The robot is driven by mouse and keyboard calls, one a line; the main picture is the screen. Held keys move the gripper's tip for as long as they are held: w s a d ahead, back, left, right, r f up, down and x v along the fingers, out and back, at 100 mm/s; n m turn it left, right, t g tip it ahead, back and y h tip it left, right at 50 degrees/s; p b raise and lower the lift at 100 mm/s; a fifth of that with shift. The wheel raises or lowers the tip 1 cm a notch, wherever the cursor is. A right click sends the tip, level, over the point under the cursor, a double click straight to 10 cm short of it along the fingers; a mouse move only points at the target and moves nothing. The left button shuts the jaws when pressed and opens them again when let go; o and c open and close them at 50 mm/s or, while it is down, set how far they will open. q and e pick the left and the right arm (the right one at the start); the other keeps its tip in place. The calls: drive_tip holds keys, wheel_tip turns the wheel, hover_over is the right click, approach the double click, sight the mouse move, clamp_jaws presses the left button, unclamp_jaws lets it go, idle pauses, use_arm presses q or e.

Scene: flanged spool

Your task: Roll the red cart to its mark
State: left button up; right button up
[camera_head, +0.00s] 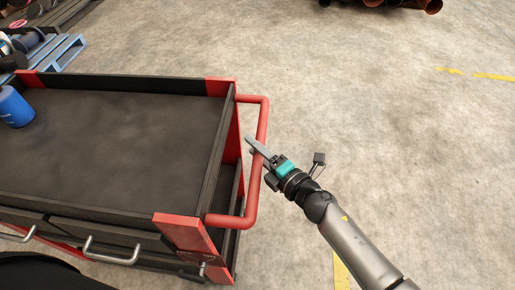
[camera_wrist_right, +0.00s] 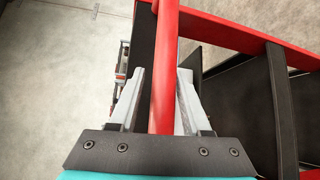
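The red cart has a dark tray top (camera_head: 120,140), red corner posts and drawers with metal pulls, and fills the left of the head view. Its red push handle (camera_head: 262,150) sticks out on the right side. My right gripper (camera_head: 256,147) is at the middle of this handle. In the right wrist view the handle bar (camera_wrist_right: 164,60) runs between the two fingers of the right gripper (camera_wrist_right: 161,75). The fingers stand apart, with a gap visible on the left of the bar. My left gripper is not in view.
A blue can-like object (camera_head: 14,107) stands on the cart's left. A blue pallet (camera_head: 50,52) lies behind it. Rusty pipes (camera_head: 400,4) lie at the top. Yellow floor lines (camera_head: 492,77) show at right; which is the mark I cannot tell. The concrete floor right of the cart is clear.

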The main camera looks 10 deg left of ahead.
drive_tip(key=shift+o, duration=0.9)
drive_tip(key=shift+f, duration=0.1)
drive_tip(key=shift+d, duration=0.1)
drive_tip(key=shift+s+d, duration=0.3)
drive_tip(key=shift+d, duration=0.1)
drive_tip(key=p+v, duration=0.1)
drive_tip(key=v, duration=1.3)
drive_tip(key=shift+s, duration=0.1)
